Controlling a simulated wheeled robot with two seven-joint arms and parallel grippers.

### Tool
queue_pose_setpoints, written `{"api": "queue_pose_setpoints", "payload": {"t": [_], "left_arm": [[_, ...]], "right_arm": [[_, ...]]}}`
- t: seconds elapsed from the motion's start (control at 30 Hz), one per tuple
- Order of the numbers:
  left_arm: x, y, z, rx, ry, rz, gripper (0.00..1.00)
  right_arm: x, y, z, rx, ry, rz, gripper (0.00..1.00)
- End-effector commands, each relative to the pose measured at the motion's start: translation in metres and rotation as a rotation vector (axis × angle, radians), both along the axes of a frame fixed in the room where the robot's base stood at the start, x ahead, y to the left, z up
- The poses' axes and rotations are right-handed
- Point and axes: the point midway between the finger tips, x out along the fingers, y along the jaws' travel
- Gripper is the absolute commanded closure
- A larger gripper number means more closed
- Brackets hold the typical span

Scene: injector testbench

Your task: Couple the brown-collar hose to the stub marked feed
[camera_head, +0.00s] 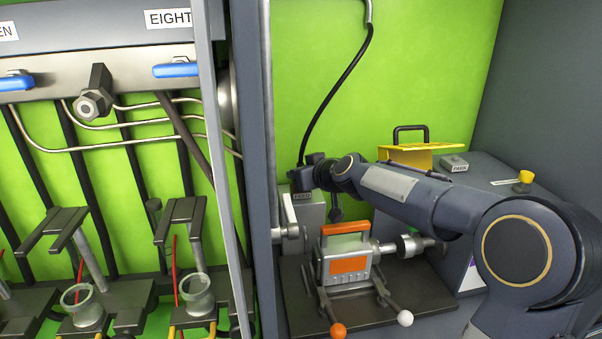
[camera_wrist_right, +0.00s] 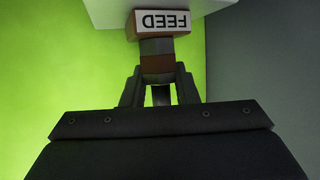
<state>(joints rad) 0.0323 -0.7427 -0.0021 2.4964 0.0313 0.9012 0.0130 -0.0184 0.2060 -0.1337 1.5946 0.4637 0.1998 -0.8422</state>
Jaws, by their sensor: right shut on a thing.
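The black hose (camera_head: 345,78) hangs from the top of the back wall down to my right gripper. In the right wrist view my right gripper (camera_wrist_right: 159,76) is shut on its brown collar (camera_wrist_right: 157,64). The collar lies in line with a grey band and the block with the FEED label (camera_wrist_right: 163,21), which reads upside down there. No gap shows between them, but I cannot tell how far the collar sits on the stub, which is mostly hidden. In the head view the FEED label (camera_head: 302,196) is just below my right gripper (camera_head: 303,180). My left gripper is out of view.
A fixture with an orange-handled unit (camera_head: 346,258) stands below my right arm. A yellow open box (camera_head: 412,156) and a grey cabinet (camera_head: 497,180) are behind it. A grey upright post (camera_head: 268,120) stands left of the gripper.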

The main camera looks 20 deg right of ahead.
Motion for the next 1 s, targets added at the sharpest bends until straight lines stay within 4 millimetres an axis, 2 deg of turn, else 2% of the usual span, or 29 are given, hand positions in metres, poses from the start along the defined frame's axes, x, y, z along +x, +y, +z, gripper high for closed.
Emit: {"api": "queue_pose_setpoints", "payload": {"t": [0.13,0.17,0.33,0.67,1.0], "left_arm": [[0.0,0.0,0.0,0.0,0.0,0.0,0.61],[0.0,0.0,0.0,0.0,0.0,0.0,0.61],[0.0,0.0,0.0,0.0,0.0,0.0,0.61],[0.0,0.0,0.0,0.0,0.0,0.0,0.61],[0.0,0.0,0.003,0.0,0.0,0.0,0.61]], "right_arm": [[0.0,0.0,0.002,0.0,-0.005,-0.001,1.0],[0.0,0.0,0.002,0.0,-0.005,-0.001,0.71],[0.0,0.0,0.002,0.0,-0.004,-0.001,0.48],[-0.003,-0.001,0.003,0.0,-0.003,-0.001,0.48],[-0.052,-0.007,0.025,0.0,-0.006,-0.001,0.48]]}}
